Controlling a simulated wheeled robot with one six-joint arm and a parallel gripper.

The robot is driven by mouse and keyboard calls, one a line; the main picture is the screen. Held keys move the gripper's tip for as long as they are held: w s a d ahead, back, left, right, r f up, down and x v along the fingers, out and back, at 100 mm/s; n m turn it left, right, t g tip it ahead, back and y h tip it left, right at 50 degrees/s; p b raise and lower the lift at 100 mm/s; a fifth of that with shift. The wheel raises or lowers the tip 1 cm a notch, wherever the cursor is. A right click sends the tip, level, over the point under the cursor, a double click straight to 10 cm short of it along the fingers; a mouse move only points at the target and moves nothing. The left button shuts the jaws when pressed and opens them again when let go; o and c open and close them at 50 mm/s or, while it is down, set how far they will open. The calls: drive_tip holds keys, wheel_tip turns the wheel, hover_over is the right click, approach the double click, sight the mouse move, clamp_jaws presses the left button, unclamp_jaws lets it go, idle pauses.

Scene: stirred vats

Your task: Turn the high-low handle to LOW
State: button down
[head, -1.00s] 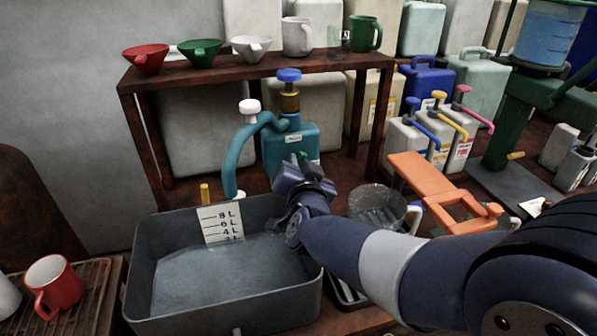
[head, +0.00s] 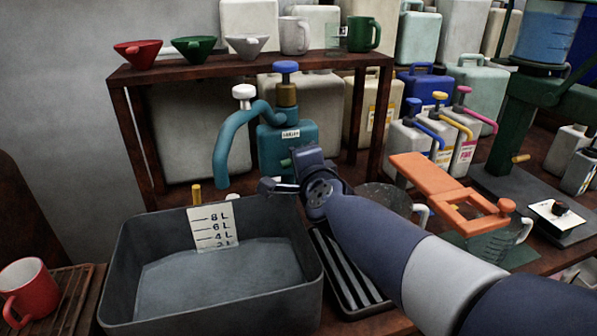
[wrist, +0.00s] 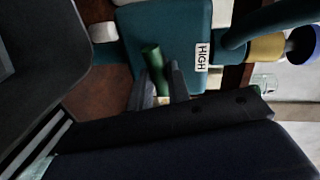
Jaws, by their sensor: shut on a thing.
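The teal tap body (head: 272,152) stands behind the grey vat, with a curved spout on its left. A small white label (head: 290,133) is on its front; in the wrist view the label (wrist: 202,57) reads HIGH. The green high-low handle (head: 285,163) sticks out of the front of the body, pointing left in the head view. It also shows in the wrist view (wrist: 153,56). My gripper (wrist: 163,84) is shut on the handle, one finger on each side. The handle's inner end is hidden by the fingers.
The grey vat (head: 112,265) with a litre scale stands left of my arm. A dark slotted tray (head: 345,275) lies below my arm. A glass jug (head: 380,198) and an orange clamp (head: 430,178) are to the right. A brown shelf (head: 215,68) spans above the tap.

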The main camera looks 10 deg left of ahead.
drive_tip(key=shift+f+m+y+b, duration=0.15)
drive_tip(key=shift+m+y+b, duration=0.15)
drive_tip(key=shift+m+b, duration=0.35)
drive_tip(key=c, duration=1.3)
unclamp_jaws()
drive_tip(key=shift+c, duration=0.2)
drive_tip(key=p+v, duration=0.4)
drive_tip(key=v, duration=0.6)
drive_tip(key=shift+s+d+r, duration=0.2)
drive_tip(key=shift+s+r, duration=0.05)
drive_tip(key=shift+s, duration=0.05)
